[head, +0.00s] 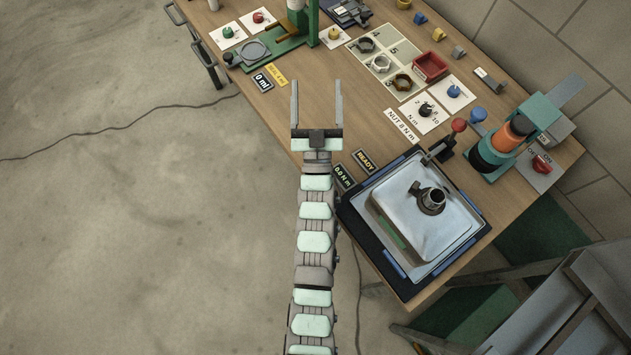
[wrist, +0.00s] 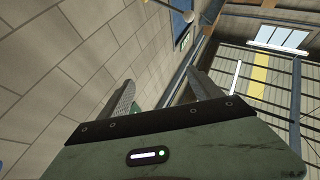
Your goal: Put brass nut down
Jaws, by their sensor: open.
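My gripper (head: 316,92) is open, with nothing between its fingers, at the left edge of the workbench in the head view. The wrist view shows its two fingers (wrist: 162,88) apart and empty. A brownish ring (head: 403,82), which looks like the brass nut, lies in a numbered tray (head: 412,66), right of my gripper and apart from it. Two greyer rings (head: 366,45) (head: 381,64) lie in the same tray. A dark ring nut (head: 432,202) sits around a short pipe on the upturned steel sink (head: 400,205).
The sink lies on a dark mat near the bench's front right. A red bin (head: 430,66), a dial with a "NUT 8 N m" label (head: 427,109), a red-knobbed lever (head: 458,125) and an orange-and-green machine (head: 508,135) stand around. Bare wood (head: 355,110) lies right of my gripper.

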